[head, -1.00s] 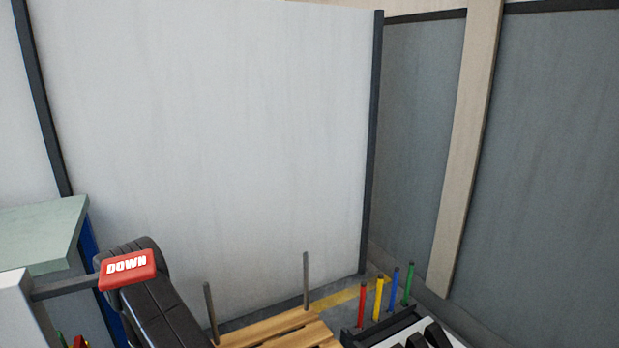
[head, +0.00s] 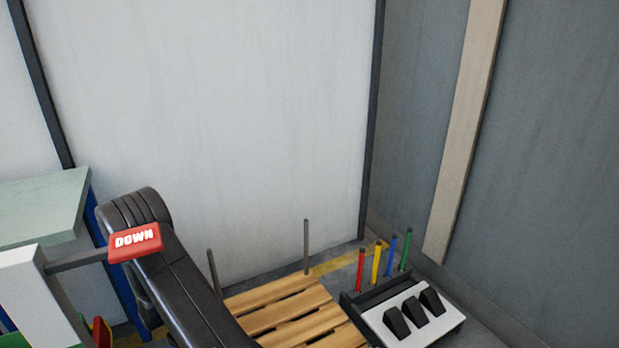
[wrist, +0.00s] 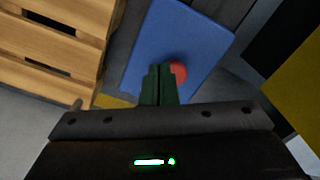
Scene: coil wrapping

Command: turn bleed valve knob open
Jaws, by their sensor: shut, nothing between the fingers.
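No bleed valve knob can be made out for certain. In the wrist view a round red thing (wrist: 178,72) shows against a blue panel (wrist: 205,40), partly hidden behind my fingers; I cannot tell whether it is the knob. My gripper (wrist: 159,70) has its dark green fingers together with nothing between them. The fingertips overlap the left part of the red thing in the picture; whether they touch it I cannot tell. In the head view my gripper does not show.
A wooden pallet (head: 285,310) with two upright rods stands at the bottom centre. A white tray with black wedges (head: 455,318) and several coloured posts are to its right. A red DOWN sign (head: 135,242) and a pale green tabletop (head: 40,208) are at left.

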